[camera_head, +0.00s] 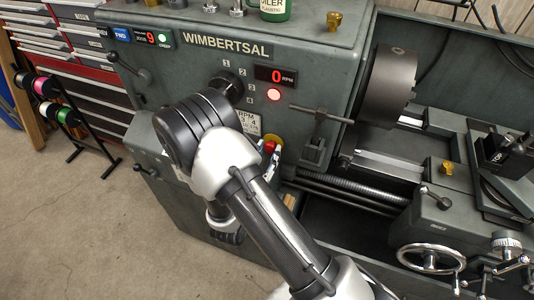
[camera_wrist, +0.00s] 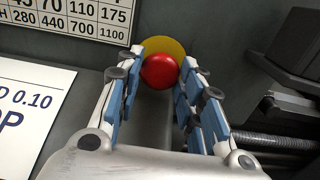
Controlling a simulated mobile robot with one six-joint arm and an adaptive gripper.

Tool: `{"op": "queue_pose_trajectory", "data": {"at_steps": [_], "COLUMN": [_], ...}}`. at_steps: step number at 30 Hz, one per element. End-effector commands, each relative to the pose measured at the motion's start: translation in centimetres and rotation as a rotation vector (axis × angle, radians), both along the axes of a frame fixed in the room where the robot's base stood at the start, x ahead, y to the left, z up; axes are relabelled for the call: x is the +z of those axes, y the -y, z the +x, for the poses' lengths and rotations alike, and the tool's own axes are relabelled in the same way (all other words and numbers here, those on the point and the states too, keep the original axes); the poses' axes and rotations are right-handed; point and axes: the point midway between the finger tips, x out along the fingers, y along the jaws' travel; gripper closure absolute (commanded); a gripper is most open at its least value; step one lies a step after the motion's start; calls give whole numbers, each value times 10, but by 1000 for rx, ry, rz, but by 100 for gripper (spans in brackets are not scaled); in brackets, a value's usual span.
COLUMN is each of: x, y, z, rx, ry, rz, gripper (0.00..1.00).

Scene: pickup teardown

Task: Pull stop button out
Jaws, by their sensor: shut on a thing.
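The red stop button (camera_wrist: 160,71) is a round mushroom head on a yellow disc (camera_wrist: 166,45) on the lathe's grey front panel. In the head view the button (camera_head: 270,146) shows just past my wrist. My gripper (camera_wrist: 161,62) has its blue-padded fingers on the left and right of the button and is shut on it. The gripper (camera_head: 274,156) is mostly hidden behind my arm in the head view. How far the button stands out from the panel is hard to tell.
A lever (camera_head: 322,115) stands right of the button, with the chuck (camera_head: 388,88) beyond. Bare floor (camera_head: 85,220) lies at left.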

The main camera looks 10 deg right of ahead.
Motion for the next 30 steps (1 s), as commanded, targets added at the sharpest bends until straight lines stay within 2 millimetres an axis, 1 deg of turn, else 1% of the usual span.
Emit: {"op": "queue_pose_trajectory", "data": {"at_steps": [1,9,14,20,26,27,30], "x": [0,0,0,0,-1,-1,-1], "y": [0,0,0,-8,-8,-8,-8], "z": [0,0,0,-11,-11,-11,-11], "rx": [0,0,0,2,1,1,1], "ry": [0,0,-1,-1,-1,-1,-1], "rz": [0,0,-1,0,0,0,0], "gripper": [82,100,100,100,100,64,57]}}
